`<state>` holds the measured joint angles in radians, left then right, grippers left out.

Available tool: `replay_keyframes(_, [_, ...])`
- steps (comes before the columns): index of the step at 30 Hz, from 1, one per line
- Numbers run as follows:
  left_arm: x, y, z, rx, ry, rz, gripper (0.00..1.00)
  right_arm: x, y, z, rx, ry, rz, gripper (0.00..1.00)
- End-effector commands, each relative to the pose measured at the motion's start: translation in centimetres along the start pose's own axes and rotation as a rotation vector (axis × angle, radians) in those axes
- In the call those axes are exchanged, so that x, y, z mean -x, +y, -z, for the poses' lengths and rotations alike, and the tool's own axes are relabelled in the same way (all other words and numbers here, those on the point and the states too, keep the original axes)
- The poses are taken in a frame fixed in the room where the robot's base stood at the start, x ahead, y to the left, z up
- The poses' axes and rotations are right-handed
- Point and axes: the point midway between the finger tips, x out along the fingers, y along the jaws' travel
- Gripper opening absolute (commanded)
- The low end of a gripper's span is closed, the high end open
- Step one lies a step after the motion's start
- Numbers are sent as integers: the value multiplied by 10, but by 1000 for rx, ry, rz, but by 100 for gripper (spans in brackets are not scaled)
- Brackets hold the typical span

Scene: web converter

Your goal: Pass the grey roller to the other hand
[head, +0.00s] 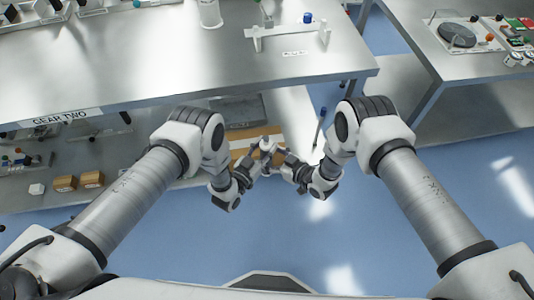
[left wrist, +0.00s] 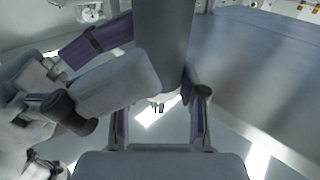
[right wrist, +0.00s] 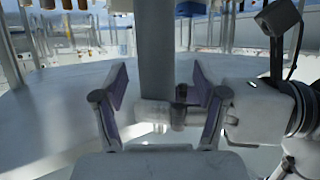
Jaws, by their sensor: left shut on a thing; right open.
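The grey roller (right wrist: 155,55) stands upright between the two hands. It also shows in the left wrist view (left wrist: 163,40) and is small in the head view (head: 267,146). My left gripper (head: 255,165) is shut on the roller; in the right wrist view it reaches in from the right at the roller's lower part. My right gripper (right wrist: 160,85) is open, with one purple-padded finger on each side of the roller and visible gaps beside it. The roller's lower end is partly hidden by the grippers.
A steel bench (head: 180,60) with a "GEAR TWO" label stands ahead, with a lower shelf holding brown boxes (head: 64,183). A brown striped board (head: 245,135) lies beyond the hands. A second bench (head: 480,75) is at the right. Blue floor (head: 450,200) is clear at the right.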

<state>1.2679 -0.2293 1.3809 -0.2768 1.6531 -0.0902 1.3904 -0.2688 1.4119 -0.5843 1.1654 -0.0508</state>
Motion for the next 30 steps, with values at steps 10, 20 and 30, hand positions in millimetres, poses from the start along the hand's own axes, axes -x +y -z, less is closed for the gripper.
replay_keyframes(10, [0,0,1,0,2,0,0,-39,0,0,-1,-1,-1,72])
replay_keyframes(20, [0,0,1,0,2,0,0,-38,1,0,0,-1,-1,22])
replay_keyframes(30, [0,0,1,0,1,-1,70,-38,0,0,1,0,0,0])
